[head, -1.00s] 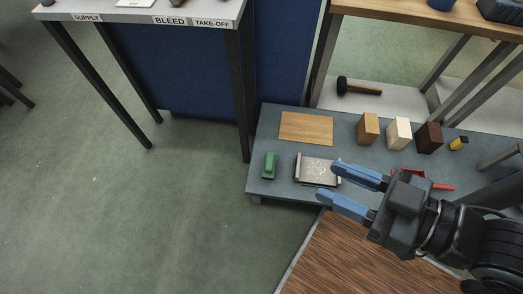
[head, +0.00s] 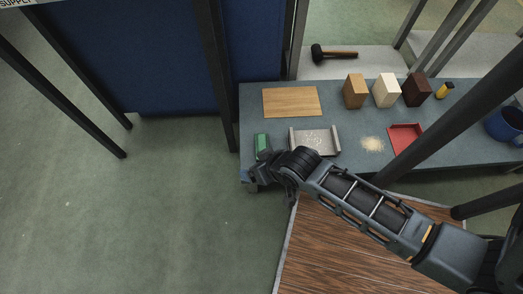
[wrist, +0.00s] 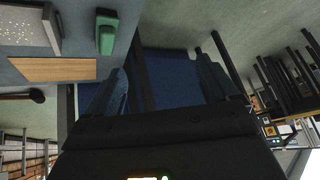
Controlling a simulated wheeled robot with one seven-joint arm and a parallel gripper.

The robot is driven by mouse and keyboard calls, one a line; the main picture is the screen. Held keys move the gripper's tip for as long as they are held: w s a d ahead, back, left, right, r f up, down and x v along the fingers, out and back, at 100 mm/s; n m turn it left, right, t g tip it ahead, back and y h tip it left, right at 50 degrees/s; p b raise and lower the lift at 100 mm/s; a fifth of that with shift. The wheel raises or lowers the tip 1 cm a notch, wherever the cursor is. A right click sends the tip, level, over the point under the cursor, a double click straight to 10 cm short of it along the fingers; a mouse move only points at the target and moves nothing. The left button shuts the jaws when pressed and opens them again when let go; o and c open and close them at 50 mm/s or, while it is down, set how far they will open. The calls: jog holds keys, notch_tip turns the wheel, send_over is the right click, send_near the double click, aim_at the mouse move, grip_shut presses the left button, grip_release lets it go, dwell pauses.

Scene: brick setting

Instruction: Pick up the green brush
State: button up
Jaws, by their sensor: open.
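The green brush (head: 262,142) lies on the low grey table near its left end, left of a grey tray with pale specks (head: 315,139). My gripper (wrist: 166,84) is open and empty, its two blue fingers spread in the wrist view. In the head view its dark body is near the table's front left edge, just below the brush, and its fingers cannot be made out. In the wrist view the brush (wrist: 106,35) is up and left of the fingers, outside the gap between them.
On the table are a wooden board (head: 291,101), three blocks (head: 386,91), a pale pile of grains (head: 372,144), a red dustpan (head: 404,138) and a yellow item (head: 445,90).

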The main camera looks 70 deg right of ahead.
jog(key=w+d+f+m+g+y+b, duration=0.1)
jog(key=w+d+f+m+g+b, duration=0.1)
jog(key=d+f, duration=0.35)
jog(key=w+d+f+m+g+b, duration=0.2)
jog(key=d+f+b, duration=0.15)
jog(key=f, duration=0.25)
jog(key=m+g+y+b, duration=0.2)
send_over(262, 142)
jog(key=a, duration=0.1)
notch_tip(262, 142, down, 2)
jog(key=shift+s+a+f, duration=0.1)
jog(key=shift+f, duration=0.1)
jog(key=shift+d, duration=0.35)
jog(key=shift+d+f+b, duration=0.15)
jog(key=shift+f+b, duration=0.35)
jog(key=shift+f, duration=0.1)
notch_tip(262, 142, down, 7)
jog(key=b, duration=0.3)
jog(key=shift+d+r, duration=0.1)
jog(key=shift+r, duration=0.1)
jog(key=shift+w, duration=0.2)
jog(key=c, duration=1.2)
jog(key=shift+r, duration=0.1)
